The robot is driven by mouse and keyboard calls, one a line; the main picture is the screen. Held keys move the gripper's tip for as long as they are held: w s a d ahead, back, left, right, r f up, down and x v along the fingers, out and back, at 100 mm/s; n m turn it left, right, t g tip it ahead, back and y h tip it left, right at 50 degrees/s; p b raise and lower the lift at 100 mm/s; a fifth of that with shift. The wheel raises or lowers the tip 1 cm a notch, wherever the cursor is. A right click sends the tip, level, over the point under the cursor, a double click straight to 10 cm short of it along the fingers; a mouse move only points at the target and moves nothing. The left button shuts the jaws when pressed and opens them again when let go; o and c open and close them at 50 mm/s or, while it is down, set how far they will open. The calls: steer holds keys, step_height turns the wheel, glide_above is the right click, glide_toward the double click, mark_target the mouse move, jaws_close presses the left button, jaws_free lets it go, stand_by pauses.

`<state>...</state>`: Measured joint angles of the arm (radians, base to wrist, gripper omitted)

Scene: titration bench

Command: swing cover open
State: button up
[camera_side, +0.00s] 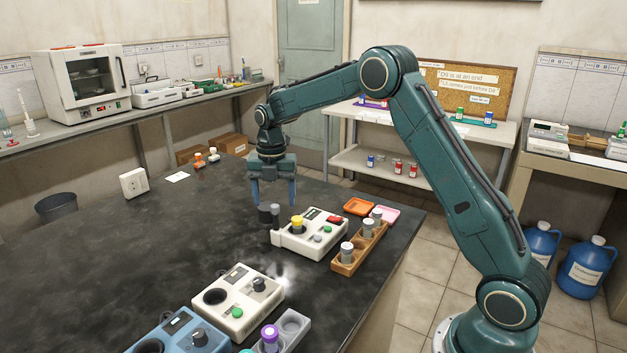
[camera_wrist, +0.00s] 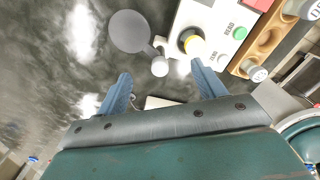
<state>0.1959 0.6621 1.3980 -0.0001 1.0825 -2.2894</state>
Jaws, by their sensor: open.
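The white instrument (camera_side: 312,233) on the black bench has READ and ZERO buttons and a yellow-topped piece (camera_side: 297,222) upright at its left end; this piece also shows in the wrist view (camera_wrist: 191,43). The cover, a round dark grey disc (camera_wrist: 130,32), lies off the instrument's left side over bare bench. A short arm joins it to a light-topped grey post (camera_wrist: 160,67). In the side view the cover (camera_side: 264,214) is a dark shape beside the post. My gripper (camera_side: 274,204) points down above them, open and empty. In the wrist view the post's top shows between my fingertips (camera_wrist: 161,71).
A wooden rack (camera_side: 360,248) with grey-capped vials stands right of the instrument, near orange and pink trays (camera_side: 359,206). A second white device (camera_side: 238,302), a blue device (camera_side: 178,335) and a grey holder are in front.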

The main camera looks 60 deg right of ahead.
steer(key=shift+r, duration=2.7)
steer(key=shift+r, duration=0.1)
steer(key=shift+s+a+r, duration=0.15)
steer(key=shift+s+r, duration=0.05)
steer(key=shift+r, duration=0.05)
steer(key=s+a+r+m+t, duration=0.25)
steer(key=s+r+m, duration=0.35)
steer(key=s, duration=0.3)
steer(key=s+a+r+m+t, duration=0.1)
steer(key=s+a+r+m, duration=0.4)
steer(key=s, duration=0.3)
steer(key=s+a+f+m+t, duration=0.1)
steer(key=s+m, duration=0.5)
steer(key=s, duration=0.2)
steer(key=s+a+f+m+t, duration=0.1)
steer(key=s+f+m, duration=0.1)
steer(key=s+m, duration=0.5)
steer(key=shift+s+a+f, duration=0.3)
steer(key=shift+s+a, duration=0.05)
steer(key=shift+s, duration=0.9)
